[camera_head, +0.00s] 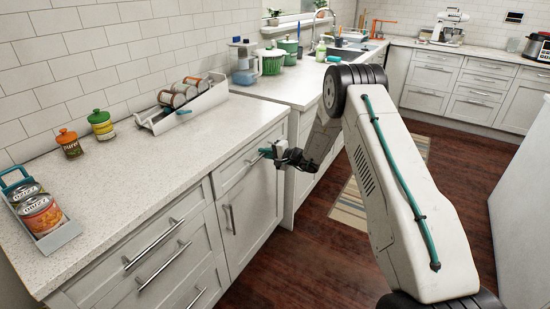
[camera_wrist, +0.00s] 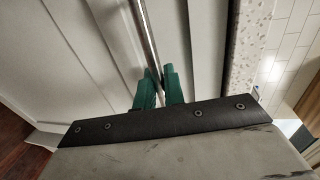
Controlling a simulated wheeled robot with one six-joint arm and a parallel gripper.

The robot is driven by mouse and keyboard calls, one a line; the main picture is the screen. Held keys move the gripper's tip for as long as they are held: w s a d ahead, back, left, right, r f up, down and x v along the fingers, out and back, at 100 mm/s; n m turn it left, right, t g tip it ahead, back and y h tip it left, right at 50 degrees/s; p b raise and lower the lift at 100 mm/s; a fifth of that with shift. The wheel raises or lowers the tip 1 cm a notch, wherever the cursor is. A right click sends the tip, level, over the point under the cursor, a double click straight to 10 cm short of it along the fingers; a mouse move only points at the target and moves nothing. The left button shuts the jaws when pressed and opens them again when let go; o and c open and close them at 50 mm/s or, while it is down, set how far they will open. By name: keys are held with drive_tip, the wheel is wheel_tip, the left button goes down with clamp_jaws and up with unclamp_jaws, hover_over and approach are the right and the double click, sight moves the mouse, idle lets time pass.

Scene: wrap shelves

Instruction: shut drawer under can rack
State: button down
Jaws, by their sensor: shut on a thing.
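A white sloped rack (camera_head: 195,112) holding several cylindrical cans lying on their sides stands on the counter against the wall. Below it is a light grey drawer (camera_head: 237,168) above a cabinet door; how far it stands out is hard to tell in the head view. My gripper (camera_head: 268,152) is at the upper right of this drawer's front. In the wrist view my gripper's green fingers (camera_wrist: 159,88) are shut on the drawer's metal bar handle (camera_wrist: 146,35), which runs up between them. The panelled front (camera_wrist: 100,45) lies behind the handle.
A tray (camera_head: 62,238) with cans sits at the counter's front left. Two spice jars (camera_head: 69,143) (camera_head: 101,124) stand near the wall. More handled drawers (camera_head: 150,260) are at left. The wooden floor (camera_head: 290,260) in front is clear.

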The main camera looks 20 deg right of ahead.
drive_tip(key=shift+w+a, duration=0.35)
drive_tip(key=shift+w, duration=0.2)
drive_tip(key=shift+a+r, duration=0.1)
drive_tip(key=c, duration=1.6)
unclamp_jaws()
drive_tip(key=shift+w, duration=0.1)
drive_tip(key=shift+o, duration=0.2)
drive_tip(key=shift+a, duration=0.1)
drive_tip(key=v, duration=0.8)
